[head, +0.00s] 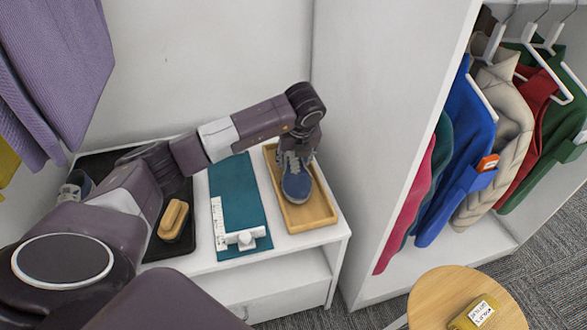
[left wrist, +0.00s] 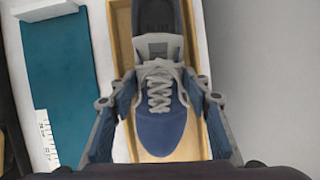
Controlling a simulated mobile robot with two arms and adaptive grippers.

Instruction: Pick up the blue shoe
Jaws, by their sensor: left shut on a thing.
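The blue shoe (head: 296,180) has pale laces and sits in or just over the wooden tray (head: 318,215) on the white cabinet. My left gripper (head: 297,154) reaches down onto it from above. In the left wrist view the shoe (left wrist: 162,115) lies toe toward me between the two fingers of the left gripper (left wrist: 160,105), which are shut on its sides. I cannot tell whether its sole touches the tray. My right gripper is not in view.
A teal mat (head: 236,195) with a white measuring tool (head: 244,238) lies left of the tray. A wooden brush (head: 173,220) and another shoe (head: 75,186) are further left. A wardrobe of hanging clothes (head: 470,150) and a round stool (head: 450,290) stand right.

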